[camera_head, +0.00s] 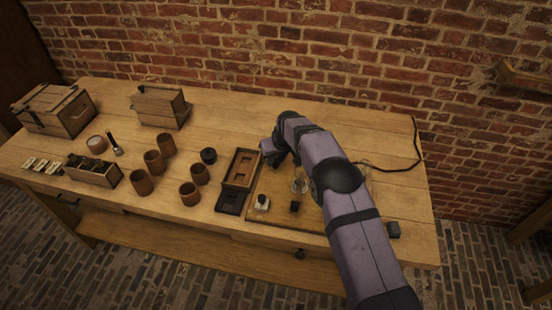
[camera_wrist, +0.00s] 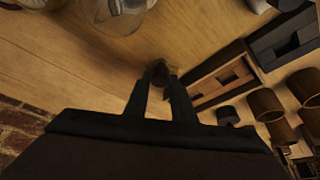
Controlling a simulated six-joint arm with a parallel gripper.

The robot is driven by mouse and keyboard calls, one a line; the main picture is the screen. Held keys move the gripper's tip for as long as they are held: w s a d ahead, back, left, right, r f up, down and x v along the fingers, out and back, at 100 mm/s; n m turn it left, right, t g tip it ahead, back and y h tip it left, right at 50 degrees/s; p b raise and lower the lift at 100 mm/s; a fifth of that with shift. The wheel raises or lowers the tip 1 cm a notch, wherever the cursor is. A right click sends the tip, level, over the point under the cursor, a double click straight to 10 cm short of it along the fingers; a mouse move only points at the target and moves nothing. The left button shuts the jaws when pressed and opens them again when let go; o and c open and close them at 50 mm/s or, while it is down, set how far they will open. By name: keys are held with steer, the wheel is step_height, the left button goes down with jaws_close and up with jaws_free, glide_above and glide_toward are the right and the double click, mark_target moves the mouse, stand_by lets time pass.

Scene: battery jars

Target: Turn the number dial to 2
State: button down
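My gripper (camera_wrist: 160,76) points down over the back left of the wooden board (camera_head: 282,216), beside the tray with recesses. In the wrist view its two dark fingers have a gap between them lower down. A small dark rounded shape (camera_wrist: 158,72) shows at the fingertips; I cannot tell whether it is a knob held there or part of a finger. In the head view my arm hides much of the board, and I cannot make out the dial's numbers. A pale-rimmed round object (camera_wrist: 30,3) is cut off at the wrist view's top left edge; I cannot identify it.
A glass vessel (camera_head: 299,184) stands on the board, with a small white-topped jar (camera_head: 262,203) in front. The recessed tray (camera_head: 241,170), dark tray (camera_head: 230,202) and several brown cups (camera_head: 190,194) stand left. A black cable (camera_head: 395,168) runs along the right.

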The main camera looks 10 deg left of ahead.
steer(key=c, duration=2.5)
jaws_free()
steer(key=shift+m+b, duration=0.4)
steer(key=shift+m, duration=0.1)
steer(key=shift+c, duration=0.2)
steer(key=m+h+b, duration=0.1)
steer(key=m+b, duration=0.2)
steer(key=shift+a+f+m+t+h, duration=0.2)
steer(key=shift+m+t+h, duration=0.1)
steer(key=shift+t+h, duration=0.1)
steer(key=shift+r+m+h, duration=0.2)
steer(key=shift+m+h, duration=0.2)
steer(key=shift+m, duration=0.8)
steer(key=shift+m+h, duration=0.3)
steer(key=shift+m, duration=0.5)
steer(key=o, duration=1.1)
steer(key=shift+c, duration=0.2)
steer(key=shift+s+a+r, duration=0.1)
steer(key=shift+r, duration=0.05)
